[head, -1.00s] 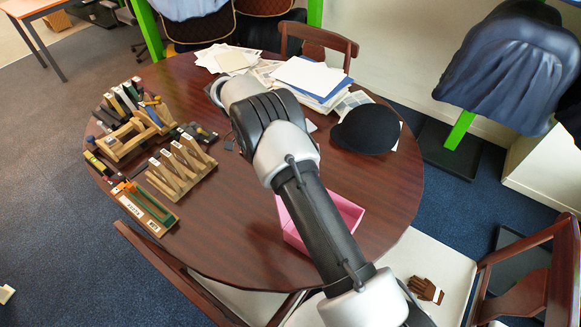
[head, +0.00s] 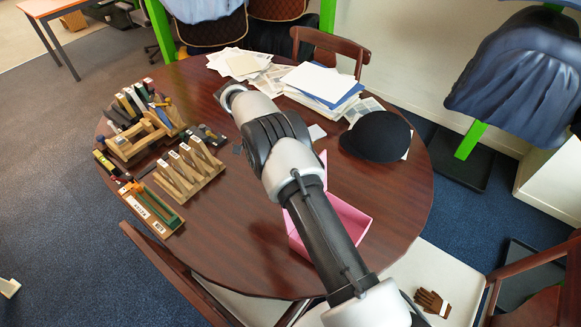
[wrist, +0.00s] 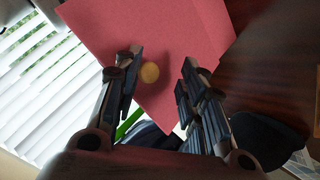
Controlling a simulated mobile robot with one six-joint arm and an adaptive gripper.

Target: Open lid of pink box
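The pink box (head: 352,218) stands on the round table near its front right edge, partly hidden behind my arm. Its right side and part of its inside show. A narrow pink strip (head: 323,168) stands up beside my arm, seemingly part of the raised lid. In the wrist view, a large flat pink panel (wrist: 165,35), seemingly the lid, fills the upper middle, with a round yellowish spot on it. My gripper (wrist: 158,76) is open, its fingers apart in front of the panel. Whether they touch it is unclear. The head view hides my gripper behind my arm.
A dark cap (head: 376,137) and stacked papers (head: 318,84) lie at the back right. Wooden tool racks (head: 185,172) stand at the left. Wooden chairs surround the table; a brown glove (head: 433,302) lies on one seat. The table's middle left is clear.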

